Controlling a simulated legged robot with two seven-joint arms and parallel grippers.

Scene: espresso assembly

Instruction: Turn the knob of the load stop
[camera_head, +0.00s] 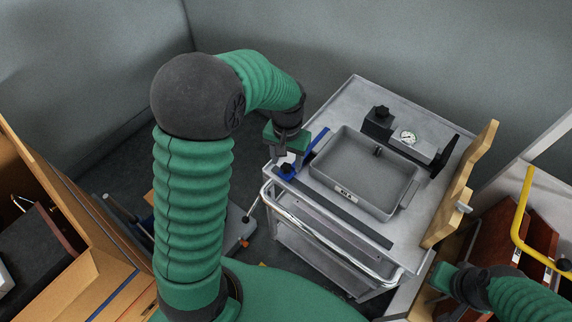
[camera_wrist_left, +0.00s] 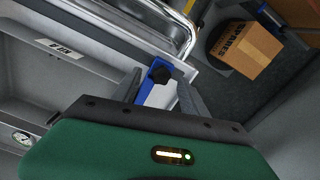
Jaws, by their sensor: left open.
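The load stop is a blue bar (camera_head: 316,143) along the left edge of the cart top, with a dark knob (camera_head: 287,169) at its near end. In the left wrist view the knob (camera_wrist_left: 160,75) shows on the blue piece. My left gripper (camera_head: 284,156) is open just above the knob. In the left wrist view my left gripper's two grey fingers (camera_wrist_left: 160,88) stand apart on either side of the knob; I cannot tell whether they touch it. My right gripper (camera_head: 441,276) is at the lower right, its fingers not clearly visible.
The cart (camera_head: 345,95) carries a grey tray (camera_head: 350,200), a block with a black knob (camera_head: 381,112) and a gauge (camera_head: 408,137). A chrome rail (camera_head: 330,235) runs along its front. A wooden board (camera_head: 462,190) stands at right. A cardboard box (camera_wrist_left: 245,50) shows in the wrist view.

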